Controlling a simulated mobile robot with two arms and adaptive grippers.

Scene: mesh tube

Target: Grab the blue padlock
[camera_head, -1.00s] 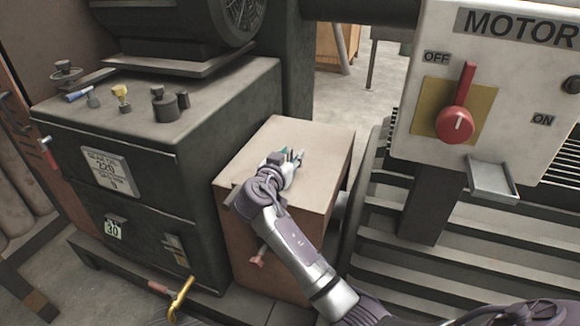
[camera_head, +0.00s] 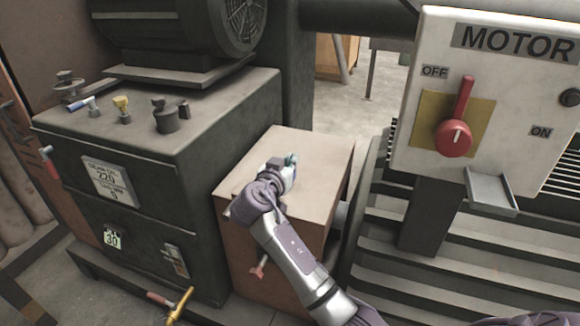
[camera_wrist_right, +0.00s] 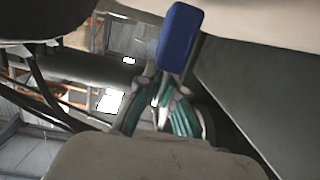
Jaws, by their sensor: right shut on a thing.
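The blue padlock (camera_wrist_right: 180,38) shows in the right wrist view, at the top middle. It sits at the tips of my right gripper (camera_wrist_right: 160,100), whose teal-padded fingers are closed together on its lower end. In the head view my right gripper (camera_head: 288,162) is over the top of the brown box, and the padlock is hidden there by the gripper and wrist. My left gripper is not in view.
The brown box (camera_head: 318,150) has a bare top around my gripper. A dark gear-oil cabinet (camera_head: 150,190) stands to its left, with small valves on top. A motor switch panel (camera_head: 500,110) with a red handle (camera_head: 456,135) and small tray (camera_head: 490,190) is at the right.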

